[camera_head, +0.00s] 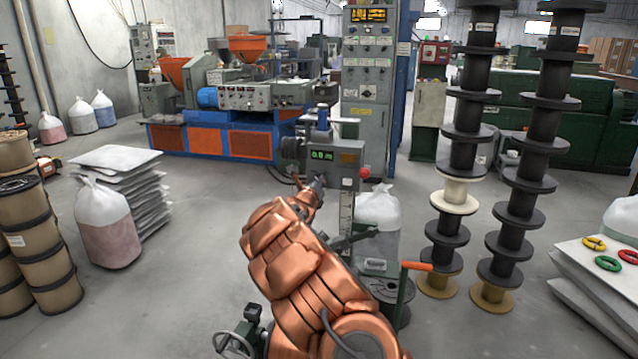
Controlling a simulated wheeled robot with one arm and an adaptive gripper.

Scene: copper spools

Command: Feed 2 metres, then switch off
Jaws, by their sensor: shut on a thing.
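A grey control box (347,158) stands on a post in the middle of the view. Its green lit display (321,155) shows a small reading that looks like 0.8 m, though the digits are hard to read. A red button (364,172) sits at its right side. A dark round wheel (291,149) is at its left and a blue part (322,117) is on top. My gripper (317,184), at the end of my copper-coloured arm, is at the lower front of the box. It is shut on a small control there, which the fingers mostly hide.
Two tall stacks of black spools (468,135) (545,140) stand at the right. A clear bag (378,213) is behind the post. An orange-handled lever (417,266) is near my arm.

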